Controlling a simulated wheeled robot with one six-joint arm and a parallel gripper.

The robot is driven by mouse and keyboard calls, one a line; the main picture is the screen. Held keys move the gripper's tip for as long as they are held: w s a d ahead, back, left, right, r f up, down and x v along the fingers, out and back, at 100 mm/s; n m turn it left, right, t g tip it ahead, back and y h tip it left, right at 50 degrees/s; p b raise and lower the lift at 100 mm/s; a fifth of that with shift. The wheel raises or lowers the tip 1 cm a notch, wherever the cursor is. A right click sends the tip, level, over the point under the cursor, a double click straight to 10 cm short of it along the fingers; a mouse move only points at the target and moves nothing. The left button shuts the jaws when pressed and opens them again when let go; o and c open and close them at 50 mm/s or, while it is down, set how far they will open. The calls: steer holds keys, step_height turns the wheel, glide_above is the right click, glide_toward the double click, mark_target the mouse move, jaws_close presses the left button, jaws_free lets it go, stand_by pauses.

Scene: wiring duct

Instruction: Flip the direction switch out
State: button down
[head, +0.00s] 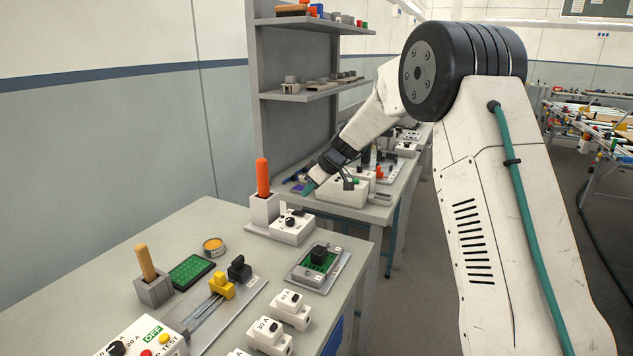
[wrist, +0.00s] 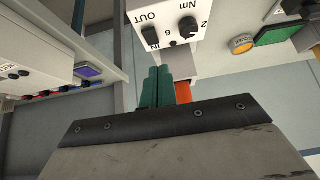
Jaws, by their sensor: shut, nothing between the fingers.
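A white box (wrist: 165,22) marked OUT, IN and Nm is at the top of the wrist view, with a black dial (wrist: 188,31) on its face. The direction switch (wrist: 151,38) seems to be the small dark part by the OUT and IN marks; its position is too small to tell. In the head view the white box (head: 292,229) stands beside an orange-handled tool (head: 263,178). My gripper (wrist: 158,72) has its teal fingers together, empty, just below the box in the picture. In the head view my gripper (head: 308,189) is beyond the orange handle.
Orange also shows beside my fingers in the wrist view (wrist: 183,92). A second bench (head: 380,208) with a white box (head: 343,189) lies behind. The near bench holds a round tin (head: 213,245), a green board (head: 191,271) and yellow blocks (head: 221,286). Shelves (head: 310,93) stand above.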

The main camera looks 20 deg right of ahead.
mark_target(301, 214)
steer(key=f, duration=0.5)
steer(key=shift+w+a+f, duration=0.35)
steer(key=shift+w+f, duration=0.05)
steer(key=shift+f, duration=0.15)
steer(key=shift+s+d+f, duration=0.15)
steer(key=shift+s+f, duration=0.05)
steer(key=shift+f, duration=0.2)
steer(key=shift+s+d+f, duration=0.1)
steer(key=shift+s+f, duration=0.05)
steer(key=shift+f, duration=0.25)
steer(key=shift+r, duration=0.15)
steer(key=shift+r, duration=0.75)
